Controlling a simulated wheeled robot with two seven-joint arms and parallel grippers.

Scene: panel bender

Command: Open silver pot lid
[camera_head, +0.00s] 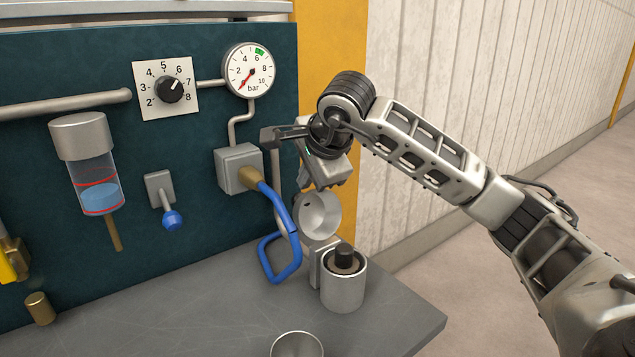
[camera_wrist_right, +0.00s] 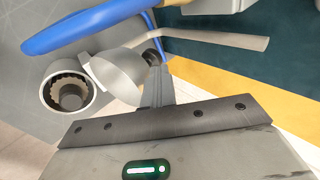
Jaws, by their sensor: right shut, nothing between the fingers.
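The silver pot (camera_head: 344,287) stands on the grey bench top near its right end. Its round lid (camera_head: 318,217) is raised and tilted back on the far side of the pot, so the mouth is uncovered and a dark core shows inside. My right gripper (camera_head: 318,184) is just above the lid, pointing down, and its fingertips are hard to make out there. In the right wrist view the gripper (camera_wrist_right: 154,65) is shut and empty, close beside the edge of the lid (camera_wrist_right: 118,72). The open pot (camera_wrist_right: 68,88) is left of it. My left gripper is not in view.
A blue hose (camera_head: 284,225) loops down from a grey block (camera_head: 238,170), close left of the lid. A pressure gauge (camera_head: 248,70), a dial (camera_head: 170,88) and a blue-filled cylinder (camera_head: 95,180) are on the dark panel. A round metal cup (camera_head: 297,345) shows at the bottom edge.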

